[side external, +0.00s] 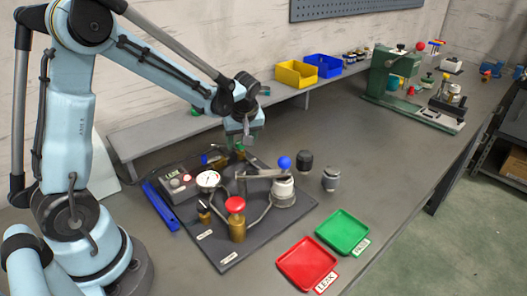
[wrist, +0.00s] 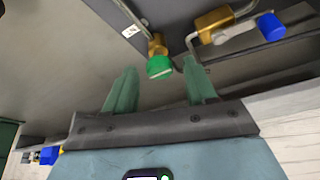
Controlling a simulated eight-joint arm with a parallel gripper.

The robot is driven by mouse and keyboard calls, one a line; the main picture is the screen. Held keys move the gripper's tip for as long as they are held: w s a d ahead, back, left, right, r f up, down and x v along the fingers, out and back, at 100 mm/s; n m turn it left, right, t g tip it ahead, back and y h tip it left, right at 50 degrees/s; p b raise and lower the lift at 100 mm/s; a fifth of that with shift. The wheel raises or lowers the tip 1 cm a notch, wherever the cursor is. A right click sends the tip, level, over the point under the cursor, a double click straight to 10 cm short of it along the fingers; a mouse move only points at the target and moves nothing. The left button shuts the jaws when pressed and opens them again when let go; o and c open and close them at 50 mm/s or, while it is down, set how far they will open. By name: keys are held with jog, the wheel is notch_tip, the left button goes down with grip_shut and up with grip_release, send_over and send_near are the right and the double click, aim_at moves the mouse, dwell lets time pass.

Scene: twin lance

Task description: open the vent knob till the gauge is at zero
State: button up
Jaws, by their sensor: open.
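A green knob (wrist: 160,67) on a brass fitting shows in the wrist view, between the tips of my open gripper (wrist: 158,66); I cannot tell whether the fingers touch it. In the side view my gripper (side external: 243,145) points down over the back edge of the dark board and mostly hides that knob. The round white gauge (side external: 208,180) stands on the board; its reading is too small to tell. A red knob (side external: 235,204) on a brass body is at the board's front. Which knob is labelled vent cannot be read.
A lever with a blue ball (side external: 284,162) stands right of the gauge. A blue-handled brass valve (wrist: 215,22) is near the right finger. Red (side external: 307,263) and green (side external: 343,231) trays lie at front right. A raised shelf runs behind the board.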

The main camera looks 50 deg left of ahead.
jog(key=v, duration=1.2)
jog(key=shift+d, duration=0.15)
jog(key=shift+s, duration=0.1)
jog(key=s+d+f+m+t+h, duration=0.2)
jog(key=s+d+m+t+h, duration=0.2)
jog(key=s+d+m, duration=0.5)
jog(key=s+m+t, duration=0.1)
jog(key=m, duration=0.3)
jog(key=shift+s+f+m+t, duration=0.25)
jog(key=shift+f+m+t, duration=0.05)
